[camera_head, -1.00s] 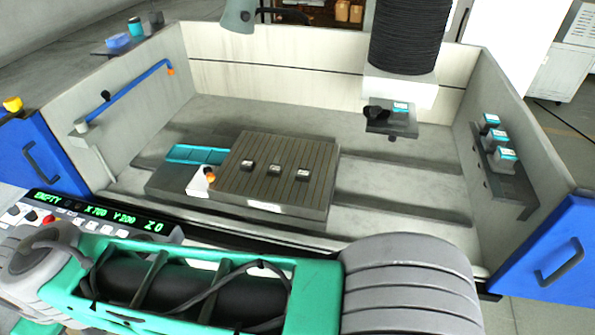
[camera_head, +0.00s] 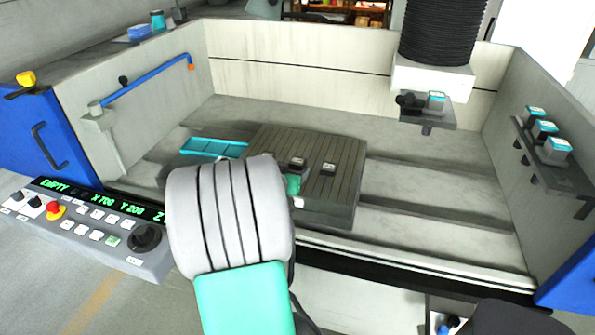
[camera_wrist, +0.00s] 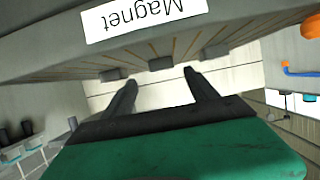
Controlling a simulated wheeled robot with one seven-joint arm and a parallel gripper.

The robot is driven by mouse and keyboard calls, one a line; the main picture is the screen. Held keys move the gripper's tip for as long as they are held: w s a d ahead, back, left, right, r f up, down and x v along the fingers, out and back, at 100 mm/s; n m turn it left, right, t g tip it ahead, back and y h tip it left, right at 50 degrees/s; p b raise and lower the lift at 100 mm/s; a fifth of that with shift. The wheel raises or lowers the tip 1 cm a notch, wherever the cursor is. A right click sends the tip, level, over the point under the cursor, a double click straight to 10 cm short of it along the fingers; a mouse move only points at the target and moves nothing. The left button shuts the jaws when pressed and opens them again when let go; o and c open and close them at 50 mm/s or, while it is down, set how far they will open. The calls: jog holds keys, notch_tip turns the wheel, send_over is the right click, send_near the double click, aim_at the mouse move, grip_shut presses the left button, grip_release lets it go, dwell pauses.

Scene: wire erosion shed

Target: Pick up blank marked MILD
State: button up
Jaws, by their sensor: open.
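Small dark blanks with pale tops sit on the grooved magnet table (camera_head: 340,190). In the head view I see a middle one (camera_head: 298,162) and a right one (camera_head: 328,168); my arm hides the third. No marking is readable, so I cannot tell which is MILD. In the upside-down wrist view there are three: left (camera_wrist: 115,74), middle (camera_wrist: 160,63) and right (camera_wrist: 217,53), beyond the Magnet label (camera_wrist: 145,17). My gripper (camera_wrist: 160,78) is open and empty, its two fingers pointing toward the blanks, still apart from them. In the head view my arm mostly hides it.
A blue tray (camera_head: 214,147) lies left of the table. A blue pipe (camera_head: 150,82) runs along the left wall. A black bellows head (camera_head: 438,35) hangs at back right. Several teal-topped blocks stand on the right wall shelf (camera_head: 560,178). A control panel (camera_head: 95,220) is at front left.

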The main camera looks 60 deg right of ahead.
aim_at(296, 162)
jog(key=p+x, duration=0.1)
jog(key=x, duration=0.5)
jog(key=shift+w+d, duration=0.15)
jog(key=shift+d, duration=0.1)
grip_shut()
dwell(0.4)
jog(key=shift+r, duration=0.1)
